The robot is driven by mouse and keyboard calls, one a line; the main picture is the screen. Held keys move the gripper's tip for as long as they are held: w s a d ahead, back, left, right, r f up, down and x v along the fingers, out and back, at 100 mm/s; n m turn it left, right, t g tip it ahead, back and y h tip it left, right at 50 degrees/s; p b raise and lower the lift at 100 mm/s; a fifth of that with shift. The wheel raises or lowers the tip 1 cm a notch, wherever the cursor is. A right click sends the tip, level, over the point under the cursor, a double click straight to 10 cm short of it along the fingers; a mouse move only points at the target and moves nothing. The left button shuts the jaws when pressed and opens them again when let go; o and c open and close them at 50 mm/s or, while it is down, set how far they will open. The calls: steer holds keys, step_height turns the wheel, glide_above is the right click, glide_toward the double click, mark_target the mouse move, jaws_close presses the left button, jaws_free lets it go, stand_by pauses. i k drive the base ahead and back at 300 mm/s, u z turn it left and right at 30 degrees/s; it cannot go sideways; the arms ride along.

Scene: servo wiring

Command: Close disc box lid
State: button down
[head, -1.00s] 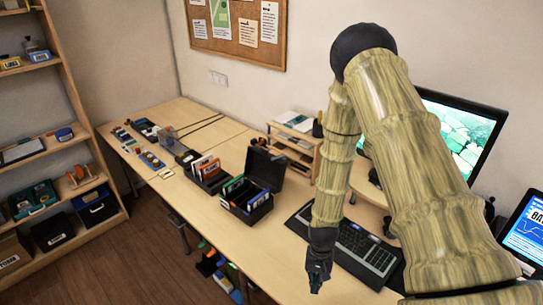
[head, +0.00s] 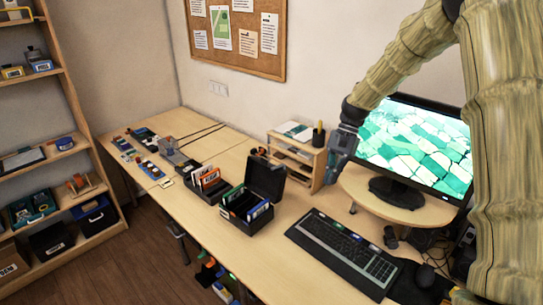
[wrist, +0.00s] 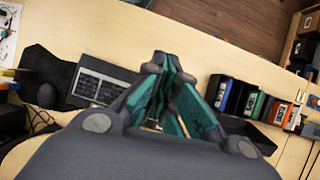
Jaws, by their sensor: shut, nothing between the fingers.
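The black disc box (head: 233,226) stands on the desk with upright discs in colored sleeves in it. Its lid (head: 266,177) is open and stands up at the back. In the wrist view the box (wrist: 237,98) is right of my fingers, with the lid (wrist: 246,134) below it.
A black tray of sleeves (head: 207,184) stands left of the box. A wooden organizer (head: 302,157) is behind it, to the right. A keyboard (head: 343,250) lies to the right, with a monitor (head: 415,145) behind. Bare desk lies in front of the organizer.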

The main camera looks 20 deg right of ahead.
mark_target(260, 179)
steer(key=i, duration=1.5)
